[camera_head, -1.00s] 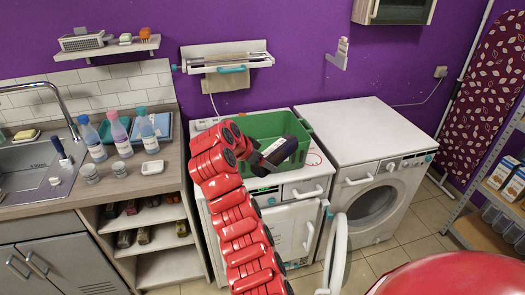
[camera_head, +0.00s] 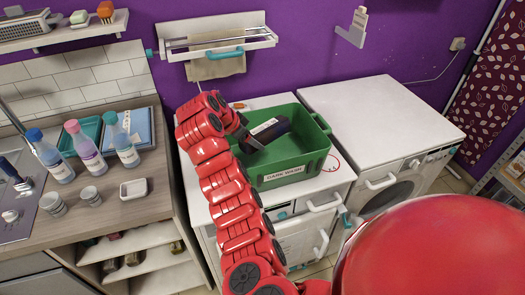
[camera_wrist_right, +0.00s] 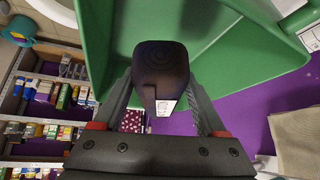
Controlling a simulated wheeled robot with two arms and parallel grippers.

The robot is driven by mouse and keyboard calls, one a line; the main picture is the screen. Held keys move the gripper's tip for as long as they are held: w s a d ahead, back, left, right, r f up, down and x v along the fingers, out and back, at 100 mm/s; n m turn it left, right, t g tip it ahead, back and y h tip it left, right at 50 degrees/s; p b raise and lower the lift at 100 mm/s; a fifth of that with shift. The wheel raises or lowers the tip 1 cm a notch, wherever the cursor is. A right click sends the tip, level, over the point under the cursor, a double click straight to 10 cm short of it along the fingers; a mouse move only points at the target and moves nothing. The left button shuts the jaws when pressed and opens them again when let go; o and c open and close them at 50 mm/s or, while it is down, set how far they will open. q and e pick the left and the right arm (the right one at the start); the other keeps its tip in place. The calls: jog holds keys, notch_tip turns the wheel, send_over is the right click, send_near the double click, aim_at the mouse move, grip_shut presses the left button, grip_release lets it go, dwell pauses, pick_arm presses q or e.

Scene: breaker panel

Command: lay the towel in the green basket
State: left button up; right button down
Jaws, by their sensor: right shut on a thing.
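A beige towel (camera_head: 217,66) hangs from the wall rack (camera_head: 222,38); a beige cloth (camera_wrist_right: 298,140) shows at the right of the right wrist view. The green basket (camera_head: 292,170), labelled "DARK WASH", stands on the left white machine. It also fills the top of the wrist view (camera_wrist_right: 250,40). My right gripper (camera_head: 250,138) is at the basket's left back part, its fingers shut on a dark rounded object (camera_head: 272,130) with a white label. The object (camera_wrist_right: 160,68) sits between both fingers in the wrist view. Whether it touches the basket, I cannot tell. My left gripper is out of view.
A white washing machine (camera_head: 375,115) with a clear top stands right of the basket. The counter at left holds several bottles (camera_head: 82,148), cups and a small white dish (camera_head: 133,188). A wall shelf (camera_head: 60,32) is at upper left.

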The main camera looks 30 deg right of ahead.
jog(key=shift+f, duration=0.3)
notch_tip(320, 180, down, 5)
jog(key=shift+s+f+p, duration=0.15)
jog(key=shift+p, duration=0.85)
notch_tip(320, 180, down, 4)
jog(key=shift+r+p, duration=0.15)
jog(key=shift+p, duration=0.6)
jog(key=shift+f+b, duration=0.75)
jog(key=shift+b, duration=0.3)
grip_release()
jog(key=shift+s+a, duration=0.1)
jog(key=shift+a, duration=0.05)
